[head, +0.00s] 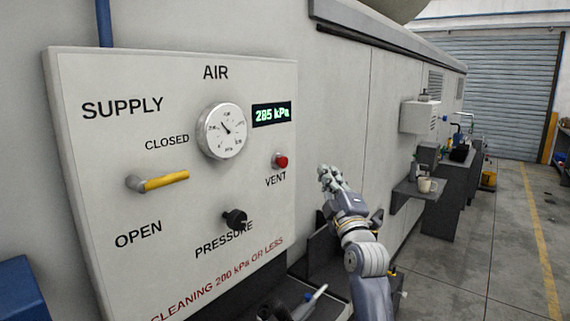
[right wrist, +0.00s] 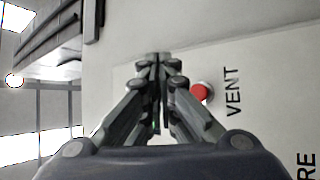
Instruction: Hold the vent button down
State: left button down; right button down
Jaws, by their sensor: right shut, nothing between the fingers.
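The red vent button (head: 281,161) is on the right part of the AIR panel (head: 85,75), above the word VENT. It also shows in the right wrist view (right wrist: 201,92), just right of the fingers. My right gripper (head: 326,172) is shut and empty. In the head view it is to the right of the button, apart from it. In the right wrist view its fingertips (right wrist: 158,60) are together beside the button and do not cover it. My left gripper is not in view.
The panel also carries a round gauge (head: 222,130), a yellow supply lever (head: 165,181) pointing right, and a black pressure knob (head: 235,219). A small shelf with a cup (head: 424,185) is farther along the wall. The floor at right is mostly clear.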

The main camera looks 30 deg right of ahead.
aim_at(282, 162)
dwell(0.3)
jog(key=w+a, duration=0.3)
jog(key=w, duration=0.5)
jog(key=shift+a+b, duration=0.2)
jog(key=shift+b, duration=0.1)
jog(key=shift+w, duration=0.15)
dwell(1.1)
jog(key=shift+w+a, duration=0.15)
jog(key=shift+w, duration=0.2)
jog(key=shift+w+a, duration=0.2)
jog(key=shift+w, duration=0.25)
dwell(1.4)
jog(key=shift+s+p, duration=0.1)
jog(key=shift+p, duration=0.2)
jog(key=shift+s+d, duration=0.3)
jog(key=shift+s, duration=0.45)
